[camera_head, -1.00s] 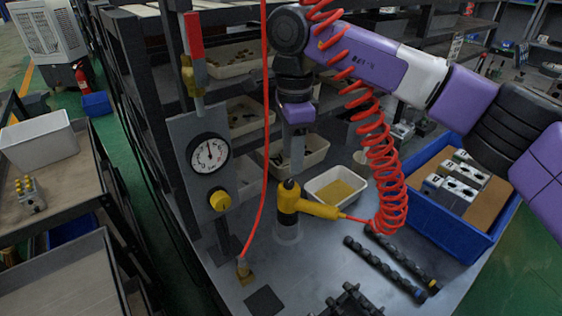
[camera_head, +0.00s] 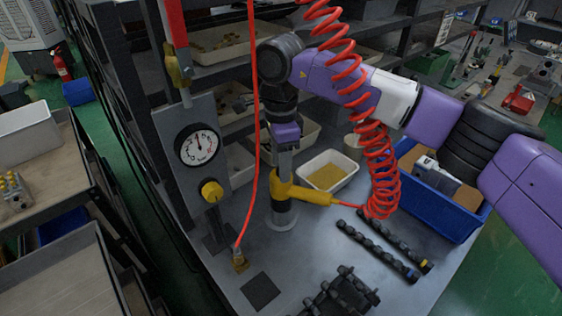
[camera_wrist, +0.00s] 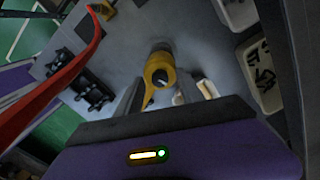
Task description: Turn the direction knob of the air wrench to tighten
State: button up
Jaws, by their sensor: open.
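The yellow air wrench (camera_head: 302,192) stands on a round grey holder (camera_head: 282,218) on the grey table, its yellow handle pointing right to the red coiled hose. In the wrist view the wrench (camera_wrist: 160,70) shows its round yellow end with a dark knob (camera_wrist: 160,77) at its middle. My gripper (camera_head: 284,168) points down, right at the top of the wrench in the head view. In the wrist view my gripper (camera_wrist: 165,92) is open, with its fingers on either side below the wrench end. Whether a finger touches the knob cannot be told.
The red coiled hose (camera_head: 375,150) hangs beside my arm; a straight red hose (camera_head: 255,130) runs down left. A gauge panel (camera_head: 195,150) stands left. A white tray of yellow pieces (camera_head: 327,171), a blue crate (camera_head: 440,200) and dark shafts (camera_head: 380,245) lie right.

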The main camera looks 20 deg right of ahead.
grip_shut()
jog(key=shift+m, duration=0.4)
jog(key=m, duration=0.8)
jog(key=shift+b, duration=0.4)
jog(key=m, duration=0.4)
jog(key=shift+m+b, duration=0.3)
jog(key=shift+m, duration=2.2)
jog(key=shift+b, duration=0.3)
